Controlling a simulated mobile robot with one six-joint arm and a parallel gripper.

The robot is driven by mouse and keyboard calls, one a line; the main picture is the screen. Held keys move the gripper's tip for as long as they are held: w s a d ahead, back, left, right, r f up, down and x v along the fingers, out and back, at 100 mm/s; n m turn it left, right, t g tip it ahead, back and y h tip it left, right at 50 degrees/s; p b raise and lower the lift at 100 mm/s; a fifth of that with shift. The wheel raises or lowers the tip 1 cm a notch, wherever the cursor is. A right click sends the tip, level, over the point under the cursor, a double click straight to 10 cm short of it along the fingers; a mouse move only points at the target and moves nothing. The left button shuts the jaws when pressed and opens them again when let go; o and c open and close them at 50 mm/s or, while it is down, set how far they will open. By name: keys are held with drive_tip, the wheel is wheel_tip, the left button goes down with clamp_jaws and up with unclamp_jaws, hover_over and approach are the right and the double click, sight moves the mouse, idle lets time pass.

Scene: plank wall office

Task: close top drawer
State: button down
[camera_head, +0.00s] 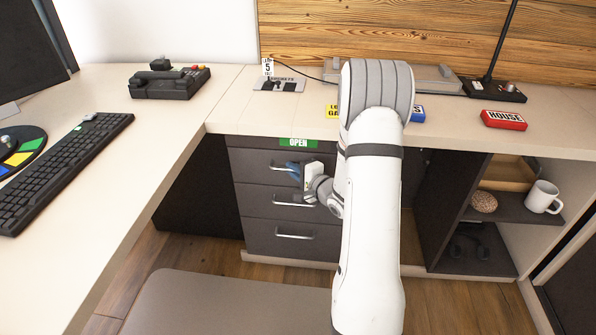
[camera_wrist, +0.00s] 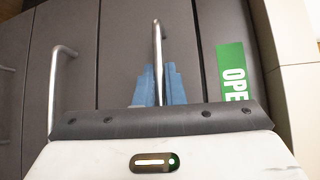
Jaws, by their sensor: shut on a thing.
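The top drawer (camera_head: 252,162) is the uppermost of the dark grey drawers under the desk in the head view. Its front looks about flush with the drawers below. My gripper (camera_head: 294,170) is at its metal handle, shut on it. In the wrist view the blue fingers of my gripper (camera_wrist: 158,86) close around the top drawer's handle (camera_wrist: 157,40). A green "OPEN" label (camera_head: 298,143) is on the desk edge above the drawer, and it also shows in the wrist view (camera_wrist: 232,72). My arm hides part of the cabinet's right side.
Two lower drawers (camera_head: 262,237) with handles are below. A chair seat (camera_head: 230,300) stands in front at the bottom. Open shelves at the right hold a white mug (camera_head: 543,197) and a brown round thing (camera_head: 484,202). A black phone (camera_head: 170,82) and a red "HOUSE" box (camera_head: 503,120) are on the desk.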

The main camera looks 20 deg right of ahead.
drive_tip(key=shift+w+d+r, duration=0.1)
drive_tip(key=shift+d, duration=0.05)
drive_tip(key=c, duration=1.7)
unclamp_jaws()
drive_tip(key=shift+w, duration=0.1)
drive_tip(key=shift+c, duration=0.2)
drive_tip(key=shift+o, duration=1)
drive_tip(key=f+p+v, duration=0.1)
drive_tip(key=p+v, duration=0.1)
drive_tip(key=v, duration=0.5)
drive_tip(key=shift+s+r, duration=0.45)
drive_tip(key=shift+r, duration=0.05)
